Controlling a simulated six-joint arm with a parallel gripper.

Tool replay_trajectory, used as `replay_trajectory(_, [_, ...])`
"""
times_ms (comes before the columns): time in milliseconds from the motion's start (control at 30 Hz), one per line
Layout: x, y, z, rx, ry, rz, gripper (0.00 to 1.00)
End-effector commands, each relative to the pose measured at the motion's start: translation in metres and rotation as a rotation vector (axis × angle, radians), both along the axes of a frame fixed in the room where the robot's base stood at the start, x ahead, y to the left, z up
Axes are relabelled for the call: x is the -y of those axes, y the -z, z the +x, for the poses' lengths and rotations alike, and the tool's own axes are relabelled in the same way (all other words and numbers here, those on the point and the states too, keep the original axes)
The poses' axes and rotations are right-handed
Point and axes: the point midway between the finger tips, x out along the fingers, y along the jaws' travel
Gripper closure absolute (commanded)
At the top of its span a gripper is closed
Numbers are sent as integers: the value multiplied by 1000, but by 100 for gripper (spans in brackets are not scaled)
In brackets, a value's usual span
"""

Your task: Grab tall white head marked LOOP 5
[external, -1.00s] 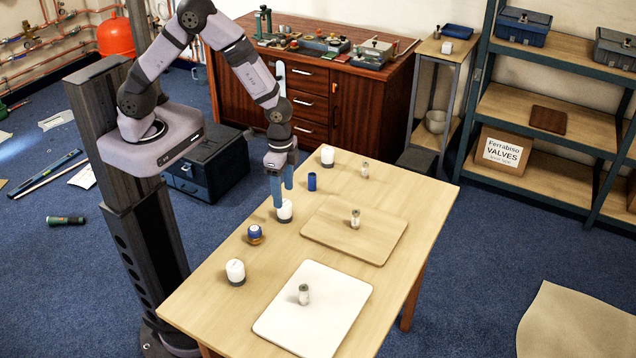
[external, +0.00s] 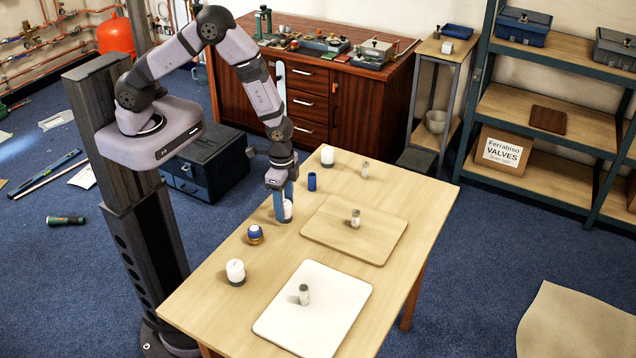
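My gripper (external: 283,207) points down over the far left part of the wooden table. Its two blue fingers are lowered around a white head (external: 288,211), one finger in front of it and one behind. The fingers partly hide this head, and I cannot tell whether they press on it. A second white head (external: 235,270) stands upright nearer the front left, on a dark base. A third white head (external: 327,155) stands at the far end. The markings on the heads are too small to read, so I cannot tell which is LOOP 5.
A blue head (external: 255,233) with a brass-coloured base and a blue cylinder (external: 312,181) stand nearby. A wooden board (external: 330,240) and a white board (external: 335,300) each bear a small metal valve.

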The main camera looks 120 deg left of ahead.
Motion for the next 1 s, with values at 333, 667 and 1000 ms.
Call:
replay_trajectory(333, [0,0,0,0,0,0,90])
replay_trajectory(667, [0,-7,1,2,0,0,90])
replay_trajectory(1000, [-1,-44,1,6,0,2,90])
